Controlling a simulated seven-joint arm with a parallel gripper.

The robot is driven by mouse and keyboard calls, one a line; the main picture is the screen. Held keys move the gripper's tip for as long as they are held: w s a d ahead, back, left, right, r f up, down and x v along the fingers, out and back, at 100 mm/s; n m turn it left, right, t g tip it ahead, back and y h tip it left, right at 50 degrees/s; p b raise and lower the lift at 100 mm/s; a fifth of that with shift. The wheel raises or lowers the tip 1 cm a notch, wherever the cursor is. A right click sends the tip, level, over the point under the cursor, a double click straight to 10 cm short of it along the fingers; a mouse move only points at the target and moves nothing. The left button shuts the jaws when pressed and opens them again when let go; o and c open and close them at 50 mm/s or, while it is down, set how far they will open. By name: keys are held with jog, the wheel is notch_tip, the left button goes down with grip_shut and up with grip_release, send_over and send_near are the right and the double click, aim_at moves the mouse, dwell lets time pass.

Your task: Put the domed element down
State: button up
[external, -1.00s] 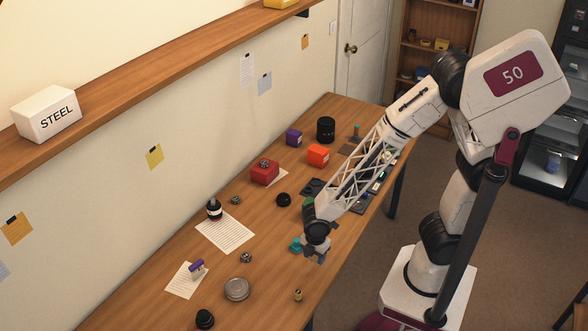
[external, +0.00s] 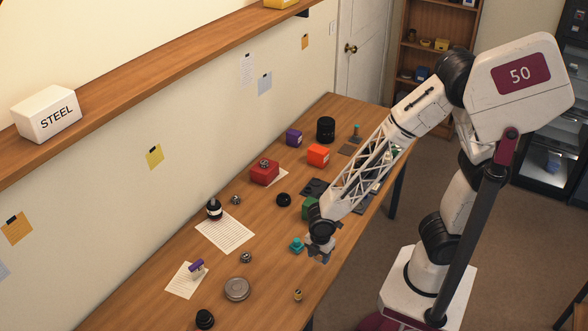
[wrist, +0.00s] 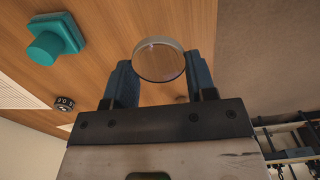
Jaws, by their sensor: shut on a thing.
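The domed element (wrist: 159,61) is a round clear glass lens with a pale rim, seen in the wrist view. My gripper (wrist: 158,75) is shut on it, one blue-grey finger at each side of its rim. Wood tabletop shows through and behind the glass. In the external view my gripper (external: 321,256) hangs over the near right edge of the table (external: 272,268), pointing down. The lens is too small to make out there. How high it is above the table I cannot tell.
A teal block with a round knob (wrist: 53,39) stands close by on the table, also in the external view (external: 297,244).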

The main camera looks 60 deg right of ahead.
jog(key=w+a, duration=0.3)
jog(key=w, duration=0.4)
jog(key=w+a+m, duration=0.1)
jog(key=w+a, duration=0.1)
jog(key=w, duration=0.5)
jog(key=w+a+m, duration=0.1)
jog(key=w+a, duration=0.2)
jog(key=w, duration=0.4)
jog(key=shift+w+a+r, duration=0.15)
jog(key=shift+w+a, duration=0.15)
send_over(215, 259)
jog(key=shift+w+f, duration=0.1)
jog(key=shift+f, duration=0.65)
jog(key=shift+f, duration=1.75)
jog(key=shift+f, duration=0.15)
jog(key=o, duration=0.9)
